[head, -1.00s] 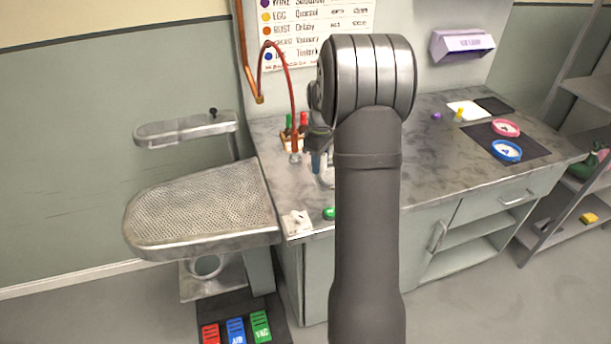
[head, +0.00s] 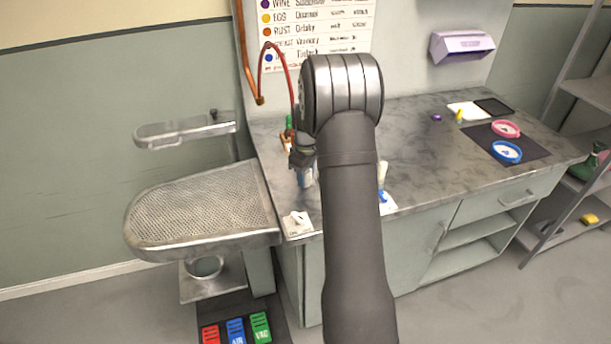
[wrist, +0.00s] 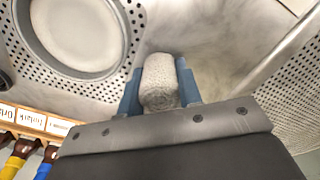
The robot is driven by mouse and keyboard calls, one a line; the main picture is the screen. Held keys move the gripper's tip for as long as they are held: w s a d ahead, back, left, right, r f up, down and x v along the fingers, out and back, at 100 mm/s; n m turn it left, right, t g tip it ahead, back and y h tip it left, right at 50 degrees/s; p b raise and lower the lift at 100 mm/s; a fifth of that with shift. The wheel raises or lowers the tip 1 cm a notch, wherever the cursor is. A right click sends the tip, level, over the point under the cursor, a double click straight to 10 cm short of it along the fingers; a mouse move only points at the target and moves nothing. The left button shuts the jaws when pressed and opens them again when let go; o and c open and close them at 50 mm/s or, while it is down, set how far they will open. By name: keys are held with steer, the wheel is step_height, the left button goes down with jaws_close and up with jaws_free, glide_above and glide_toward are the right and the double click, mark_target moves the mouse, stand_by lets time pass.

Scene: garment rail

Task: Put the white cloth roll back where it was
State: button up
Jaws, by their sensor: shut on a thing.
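The white cloth roll (wrist: 160,84) is held between the two blue fingers of my gripper (wrist: 161,90) in the wrist view. Its rounded end faces the camera and its texture looks like terry. In the head view my gripper (head: 306,179) hangs over the left part of the grey worktop (head: 430,165), in front of the small wooden rack. I cannot make out the roll there.
A wooden rack with labels (wrist: 38,121) and coloured items is at the wrist view's lower left. A perforated pressing board (head: 200,205) stands left. A white upright item (head: 382,175) stands right of my arm.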

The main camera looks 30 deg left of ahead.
steer(key=o, duration=0.9)
steer(key=shift+f, duration=0.1)
steer(key=shift+o, duration=0.2)
step_height(320, 180, up, 12)
steer(key=shift+r, duration=0.15)
step_height(320, 180, down, 13)
steer(key=shift+r, duration=2.4)
